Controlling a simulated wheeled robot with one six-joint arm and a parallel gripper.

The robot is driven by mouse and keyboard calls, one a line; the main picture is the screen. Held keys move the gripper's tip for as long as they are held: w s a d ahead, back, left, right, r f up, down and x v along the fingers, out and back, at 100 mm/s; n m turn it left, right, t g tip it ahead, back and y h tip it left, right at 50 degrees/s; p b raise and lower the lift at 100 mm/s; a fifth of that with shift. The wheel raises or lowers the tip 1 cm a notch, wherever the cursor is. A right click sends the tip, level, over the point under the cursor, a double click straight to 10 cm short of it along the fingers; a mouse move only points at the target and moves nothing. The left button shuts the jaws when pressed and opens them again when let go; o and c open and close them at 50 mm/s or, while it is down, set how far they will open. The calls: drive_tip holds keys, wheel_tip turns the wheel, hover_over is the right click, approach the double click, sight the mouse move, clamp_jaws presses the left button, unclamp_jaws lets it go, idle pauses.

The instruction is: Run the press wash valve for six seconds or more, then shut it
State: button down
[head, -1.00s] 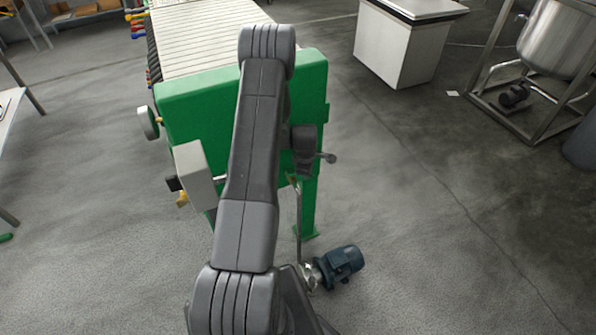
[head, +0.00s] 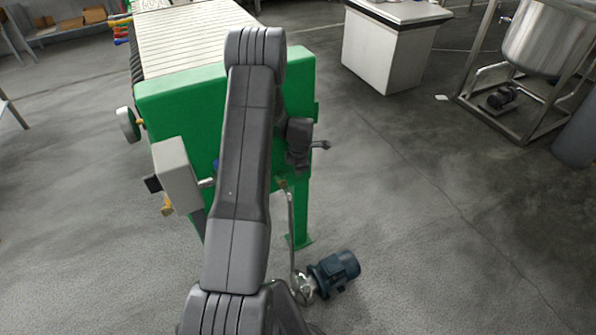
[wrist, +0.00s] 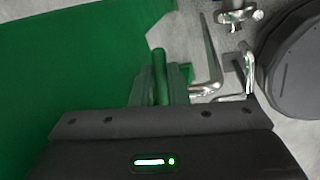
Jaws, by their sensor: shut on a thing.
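The green press (head: 205,90) stands in front of me, with its pale plate stack running away behind its end plate. In the wrist view, my gripper (wrist: 160,92) is shut on a slim green handle (wrist: 160,65), with one finger on each side of it. I take this handle to be the wash valve's; no label is readable. The valve body and its open or shut position cannot be made out. In the head view, my arm hides the gripper and the handle.
A grey box (head: 177,175) sticks out at the press's left. A blue pump motor (head: 337,270) with a bent pipe (head: 292,230) stands low at its right. A white cabinet (head: 388,50) and a steel tank (head: 548,42) stand back right.

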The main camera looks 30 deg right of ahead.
drive_tip(key=c, duration=1.4)
unclamp_jaws()
wheel_tip(320, 180, up, 14)
drive_tip(key=s+b, duration=0.1)
drive_tip(key=s, duration=0.1)
drive_tip(key=shift+s+a+f, duration=0.2)
drive_tip(key=shift+s+a, duration=0.1)
